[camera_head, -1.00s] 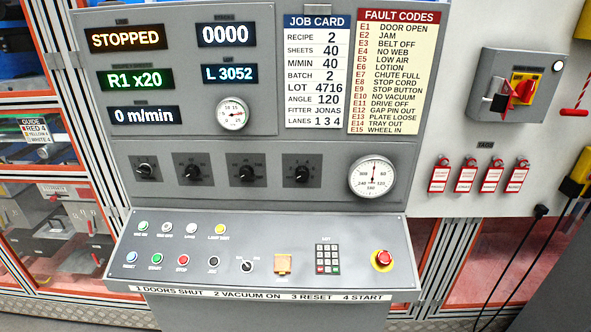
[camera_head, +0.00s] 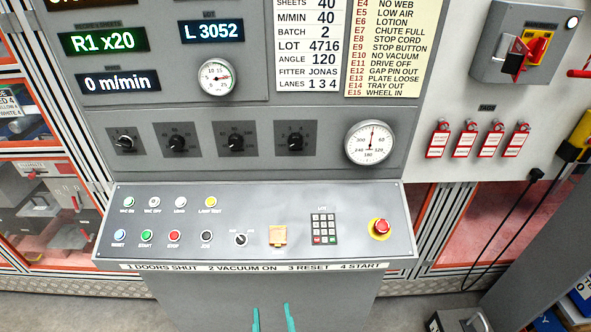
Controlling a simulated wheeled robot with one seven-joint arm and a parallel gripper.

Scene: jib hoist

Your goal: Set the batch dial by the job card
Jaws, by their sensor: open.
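The job card (camera_head: 308,50) is at the top of the panel, its top cut off; it reads BATCH 2, M/MIN 40 and ANGLE 120. Below are several black dials in a row: the leftmost (camera_head: 125,142), the second (camera_head: 177,144), the third (camera_head: 236,143) and the rightmost (camera_head: 295,141). Their labels are too small to read, so I cannot tell which is the batch dial. My gripper (camera_head: 272,318) shows only as two teal fingertips at the bottom edge. They are apart with nothing between them, below the sloped console and well below the dials.
The sloped console (camera_head: 130,265) juts out under the dials, with several buttons, a keypad (camera_head: 324,228) and a red stop button (camera_head: 380,227). A round angle gauge (camera_head: 370,143) is right of the dials. Red tags (camera_head: 438,140) and a red-yellow switch (camera_head: 522,52) are at the right.

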